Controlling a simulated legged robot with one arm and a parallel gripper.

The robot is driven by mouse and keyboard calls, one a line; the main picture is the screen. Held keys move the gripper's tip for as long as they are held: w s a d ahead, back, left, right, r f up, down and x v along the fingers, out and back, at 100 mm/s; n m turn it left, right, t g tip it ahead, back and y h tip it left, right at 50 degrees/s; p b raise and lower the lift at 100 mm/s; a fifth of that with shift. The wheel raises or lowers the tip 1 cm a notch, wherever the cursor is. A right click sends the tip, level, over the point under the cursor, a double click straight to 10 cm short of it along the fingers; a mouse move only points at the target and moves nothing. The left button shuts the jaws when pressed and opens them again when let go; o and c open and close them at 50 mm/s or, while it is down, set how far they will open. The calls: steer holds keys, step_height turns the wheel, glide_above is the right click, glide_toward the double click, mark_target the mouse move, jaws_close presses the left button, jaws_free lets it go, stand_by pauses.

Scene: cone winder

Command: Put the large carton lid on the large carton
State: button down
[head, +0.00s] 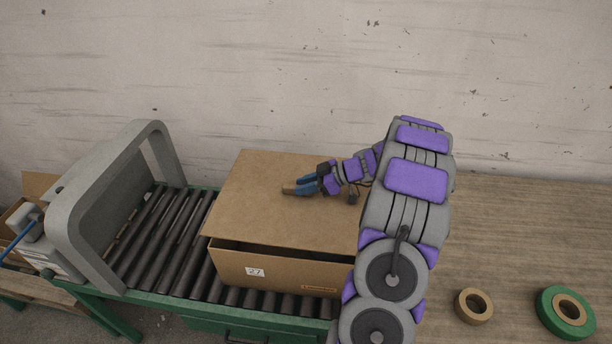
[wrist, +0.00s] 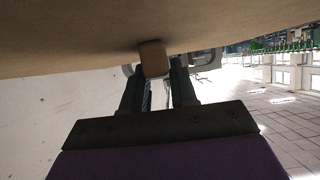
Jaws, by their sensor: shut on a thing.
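The large carton (head: 310,272), brown with a white label reading 27, stands on the roller conveyor. The large carton lid (head: 245,190) is a flat brown panel above the carton. Its front edge shows a dark gap over the carton's front wall, so it looks a little raised or tilted there. My gripper (head: 287,190) is over the lid's top, shut on a small brown tab or handle of the lid. In the wrist view the tab (wrist: 153,58) sits between the fingers, with the lid surface (wrist: 80,25) filling the top. The carton's inside is hidden.
A grey arch (head: 75,205) spans the rollers (head: 160,230) at left. On the wooden table (head: 520,220) at right lie a brown tape roll (head: 460,306) and a green roll (head: 545,312). A wall stands behind. The table's back right is clear.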

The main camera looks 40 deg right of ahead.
mark_target(310, 196)
steer(key=a+f+b, duration=0.1)
steer(key=f+b, duration=0.1)
steer(key=b, duration=0.1)
steer(key=shift+a+f, duration=0.1)
steer(key=shift+a, duration=0.1)
steer(key=shift+d+f+b, duration=0.15)
steer(key=shift+f+b, duration=0.3)
steer(key=shift+b, duration=0.4)
steer(key=shift+d+f+b, duration=0.35)
steer(key=shift+d+f, duration=0.05)
steer(key=shift+d, duration=0.1)
steer(key=shift+a+r, duration=0.15)
steer(key=shift+a, duration=0.4)
steer(key=shift+d+f+b, duration=0.3)
steer(key=shift+d+f, duration=0.1)
steer(key=shift+f, duration=0.1)
steer(key=shift+a+f+b, duration=0.2)
steer(key=shift+a+b, duration=0.05)
steer(key=shift+b, duration=0.1)
steer(key=c, duration=0.8)
jaws_free()
steer(key=shift+d, duration=0.15)
